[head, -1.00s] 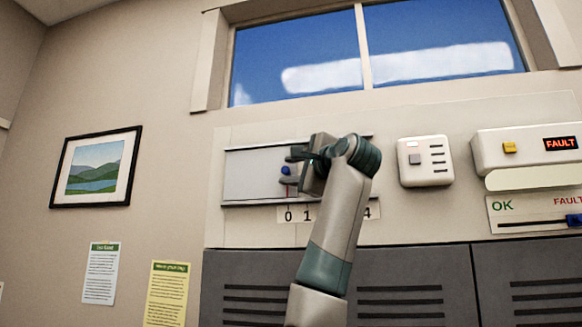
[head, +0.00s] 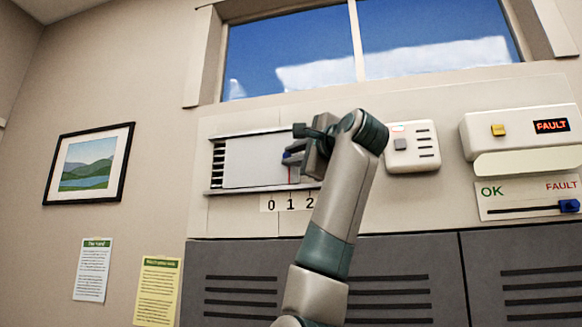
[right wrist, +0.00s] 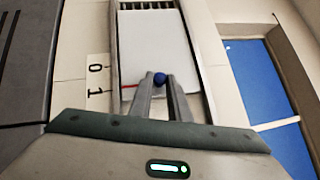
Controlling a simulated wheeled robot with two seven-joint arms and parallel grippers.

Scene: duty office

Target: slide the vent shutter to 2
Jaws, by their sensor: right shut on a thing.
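The vent shutter is a pale sliding panel (head: 250,162) in a wall frame. A red pointer line below the knob stands at about 1 on the number scale (head: 290,203), where 0, 1 and 2 show. In the right wrist view the knob (right wrist: 160,79) sits between the two fingertips (right wrist: 161,84), with the red mark beside 1. The scale beyond 2 is hidden by my right arm. My left gripper is not in view.
Dark vent slats (head: 218,165) show left of the panel. A white switch box (head: 412,147) and a FAULT unit (head: 520,138) with a slider below it (head: 568,206) are to the right. Grey louvred cabinets (head: 240,280) are below, a window (head: 290,50) above.

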